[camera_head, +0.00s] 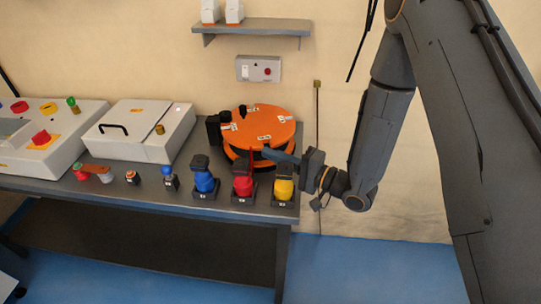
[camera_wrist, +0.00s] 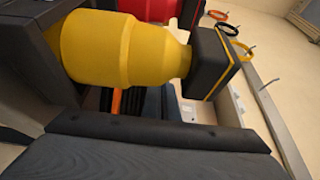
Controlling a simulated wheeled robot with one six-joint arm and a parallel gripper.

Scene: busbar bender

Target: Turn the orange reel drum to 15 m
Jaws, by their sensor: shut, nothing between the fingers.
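The orange reel drum (camera_head: 262,122) lies flat at the back right of the bench in the head view. Its round top carries several small white labels, too small to read, and dark knobs at its left. My gripper (camera_head: 270,153) is shut and empty at the drum's front right edge, its fingers pointing left. I cannot tell whether they touch the drum. In the wrist view, the dark gripper parts fill the bottom, and a thin orange strip (camera_wrist: 116,101) shows behind the yellow plug.
The yellow plug (camera_head: 283,188) stands just below my gripper; it is large in the wrist view (camera_wrist: 120,50). The red plug (camera_head: 242,182) and blue plug (camera_head: 203,180) stand to its left. A grey wall box (camera_head: 258,68) hangs above the drum.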

